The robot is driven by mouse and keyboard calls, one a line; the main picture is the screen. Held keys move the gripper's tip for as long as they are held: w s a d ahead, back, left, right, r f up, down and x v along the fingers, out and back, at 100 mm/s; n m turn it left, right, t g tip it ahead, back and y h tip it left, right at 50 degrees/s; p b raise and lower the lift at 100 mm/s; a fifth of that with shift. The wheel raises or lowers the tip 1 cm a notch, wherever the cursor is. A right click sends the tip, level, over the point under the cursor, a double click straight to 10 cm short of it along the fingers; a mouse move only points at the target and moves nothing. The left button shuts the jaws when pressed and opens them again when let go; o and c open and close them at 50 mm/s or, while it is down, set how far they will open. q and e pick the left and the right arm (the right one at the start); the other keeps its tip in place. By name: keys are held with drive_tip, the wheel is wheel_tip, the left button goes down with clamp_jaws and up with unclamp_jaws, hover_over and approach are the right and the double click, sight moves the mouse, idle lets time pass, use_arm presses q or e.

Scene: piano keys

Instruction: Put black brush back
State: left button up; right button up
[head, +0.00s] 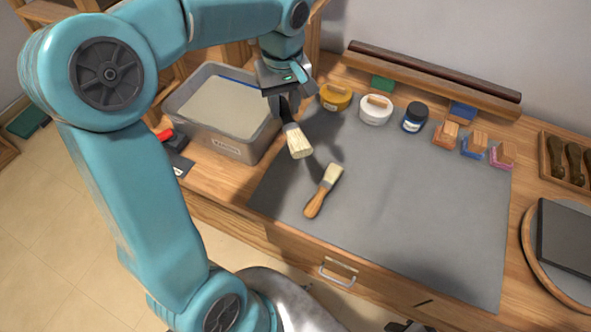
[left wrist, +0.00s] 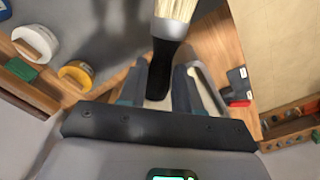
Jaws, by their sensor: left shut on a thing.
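My left gripper (head: 283,106) is shut on the black brush (head: 298,143), which hangs bristles down above the left part of the grey mat (head: 420,190). In the left wrist view, the black handle of the black brush (left wrist: 161,66) sits between the fingers of my left gripper (left wrist: 158,88), with a silver ferrule and pale bristles beyond. A second brush (head: 323,190) with a wooden handle lies on the mat's front left. My right gripper does not show clearly.
A grey bin (head: 231,147) with a pale sheet stands left of the gripper. A yellow jar (head: 335,97), white jar (head: 375,109) and dark blue jar (head: 414,117) line the mat's back. Wood-handled stamps (head: 474,144) stand right of them. The mat's middle is clear.

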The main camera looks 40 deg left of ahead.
use_arm(q)
approach(286, 169)
drive_tip(key=shift+s+a+f, duration=0.2)
drive_tip(key=shift+s+f, duration=0.05)
wheel_tip(286, 169, down, 5)
drive_tip(key=shift+w+f, duration=0.1)
drive_tip(key=shift+w, duration=0.05)
drive_tip(key=shift+w+f, duration=0.1)
drive_tip(key=shift+d, duration=0.1)
drive_tip(key=shift+f+b, duration=0.1)
drive_tip(key=shift+b, duration=0.2)
drive_tip(key=shift+f, duration=0.1)
drive_tip(key=o, duration=1)
drive_tip(key=shift+o, duration=0.2)
